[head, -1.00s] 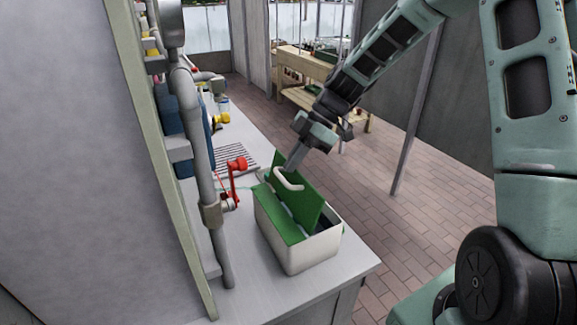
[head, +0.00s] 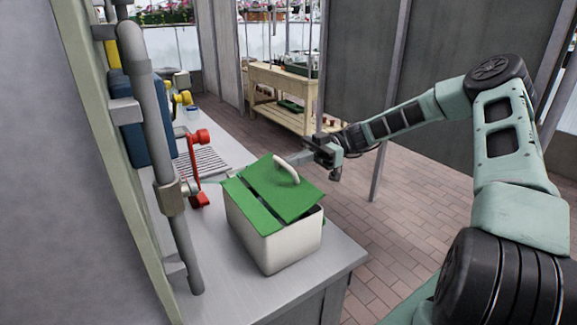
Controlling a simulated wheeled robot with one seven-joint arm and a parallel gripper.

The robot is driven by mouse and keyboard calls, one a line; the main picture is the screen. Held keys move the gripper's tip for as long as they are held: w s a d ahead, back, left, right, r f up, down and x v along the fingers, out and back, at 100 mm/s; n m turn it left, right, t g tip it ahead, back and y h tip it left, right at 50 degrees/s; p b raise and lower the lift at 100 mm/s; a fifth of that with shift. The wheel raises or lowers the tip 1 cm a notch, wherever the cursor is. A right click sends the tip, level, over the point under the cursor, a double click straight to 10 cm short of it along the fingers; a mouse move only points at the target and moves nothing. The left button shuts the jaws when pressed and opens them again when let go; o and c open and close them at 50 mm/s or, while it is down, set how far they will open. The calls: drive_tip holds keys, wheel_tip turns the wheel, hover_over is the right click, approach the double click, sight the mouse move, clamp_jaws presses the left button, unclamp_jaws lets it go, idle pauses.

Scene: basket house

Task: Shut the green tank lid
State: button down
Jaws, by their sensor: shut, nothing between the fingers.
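The white tank (head: 285,248) stands on the grey counter with a green top. Its green lid (head: 296,201), with a white loop handle (head: 288,170), lies low over the right part of the tank. A flat green panel (head: 247,203) covers the left part, with a dark slit between the two.
A red valve handle (head: 196,165) and a grey pipe (head: 165,170) stand left of the tank. A slatted drain (head: 207,160) lies behind it. The counter (head: 225,275) is bare in front. A wooden bench (head: 285,92) stands farther back, with open brick floor between.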

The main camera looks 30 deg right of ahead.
sight(287, 172)
drive_tip(key=f+y+b, duration=0.1)
drive_tip(key=d+f+y+b, duration=0.1)
drive_tip(key=f+y+b, duration=0.1)
drive_tip(key=shift+f, duration=0.15)
drive_tip(key=shift+f+b, duration=0.6)
drive_tip(key=shift+b, duration=0.1)
drive_tip(key=shift+d+f, duration=0.1)
drive_tip(key=shift+f, duration=0.1)
